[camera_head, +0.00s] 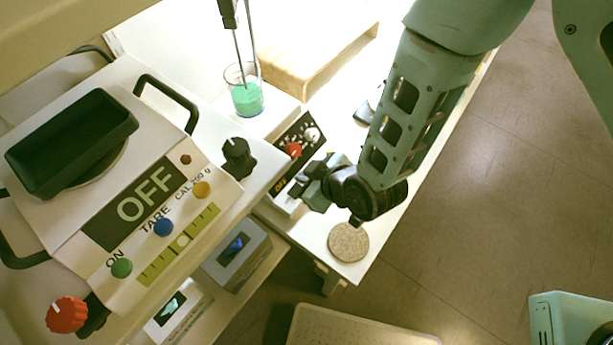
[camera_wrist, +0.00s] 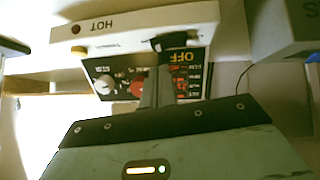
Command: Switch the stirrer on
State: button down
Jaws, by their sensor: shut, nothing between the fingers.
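The stirrer is a white box with a black front panel (camera_head: 296,150); a beaker of green liquid (camera_head: 246,98) stands on it. The panel carries a red knob (camera_head: 292,150), a pale knob (camera_head: 312,134) and a display. In the wrist view the panel (camera_wrist: 120,72) appears upside down, with the red knob (camera_wrist: 137,87), pale knob (camera_wrist: 103,85) and an "OFF" display (camera_wrist: 187,57). My gripper (camera_head: 300,184) is shut and empty at the panel's display end. In the wrist view its fingers (camera_wrist: 165,48) cover part of the panel; contact cannot be told.
A balance (camera_head: 150,210) reading "OFF" stands at left, with a dark tray (camera_head: 70,140) on top. A black knob (camera_head: 238,158) is nearby. A wooden stand (camera_head: 300,62) is behind the stirrer; a round cork-like disc (camera_head: 348,242) lies before it. Floor is open at right.

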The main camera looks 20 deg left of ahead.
jog(key=shift+w+f, duration=0.15)
jog(key=shift+f, duration=0.8)
jog(key=shift+w+d+f+b, duration=0.1)
jog(key=shift+w+f+b, duration=0.05)
jog(key=shift+f+b, duration=0.2)
jog(key=shift+r+g, duration=0.1)
jog(key=shift+g, duration=0.2)
jog(key=shift+s, duration=0.2)
jog(key=shift+s+a+r, duration=0.25)
jog(key=shift+s+a, duration=0.1)
jog(key=shift+s, duration=0.25)
jog(key=shift+r, duration=0.1)
